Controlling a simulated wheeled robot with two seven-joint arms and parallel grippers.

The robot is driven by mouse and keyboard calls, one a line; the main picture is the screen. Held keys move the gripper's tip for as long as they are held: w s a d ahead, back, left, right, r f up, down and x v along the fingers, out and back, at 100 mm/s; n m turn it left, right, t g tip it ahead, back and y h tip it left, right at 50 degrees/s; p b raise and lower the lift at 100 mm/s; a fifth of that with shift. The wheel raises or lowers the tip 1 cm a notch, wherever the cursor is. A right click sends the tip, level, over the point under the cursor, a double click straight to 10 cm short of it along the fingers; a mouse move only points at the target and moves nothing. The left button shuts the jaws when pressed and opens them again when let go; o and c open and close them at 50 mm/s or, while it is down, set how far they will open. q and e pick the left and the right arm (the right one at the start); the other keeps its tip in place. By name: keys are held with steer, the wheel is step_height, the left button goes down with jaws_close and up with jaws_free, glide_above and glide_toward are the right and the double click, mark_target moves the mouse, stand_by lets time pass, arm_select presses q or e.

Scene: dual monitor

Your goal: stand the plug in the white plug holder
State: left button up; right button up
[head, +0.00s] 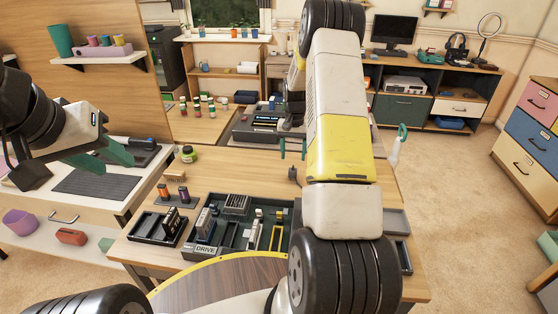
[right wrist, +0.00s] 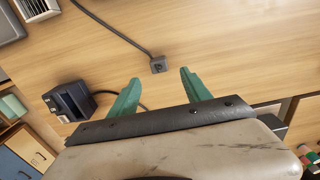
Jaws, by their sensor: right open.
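The plug (right wrist: 158,65) is a small dark grey block on the end of a dark cable. It lies on the wooden table, and also shows in the head view (head: 292,173). My right gripper (right wrist: 160,76) is open and empty. In the right wrist view its green fingertips are on either side of the plug in the picture, with no contact visible. It also shows in the head view (head: 293,148). A white slotted piece (right wrist: 38,8) at the wrist view's top left may be the plug holder; I cannot tell. My left gripper (head: 108,157) is open and empty at the left.
A dark divided organizer (head: 235,226) and a small black tray (head: 160,227) stand on the near table. A black device (right wrist: 68,98) with a cable stands near the right gripper. Wood around the plug is clear.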

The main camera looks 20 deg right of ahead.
mark_target(293, 169)
step_height(293, 169, down, 7)
steer(key=shift+s+r, duration=0.1)
jaws_close()
stand_by(0.4)
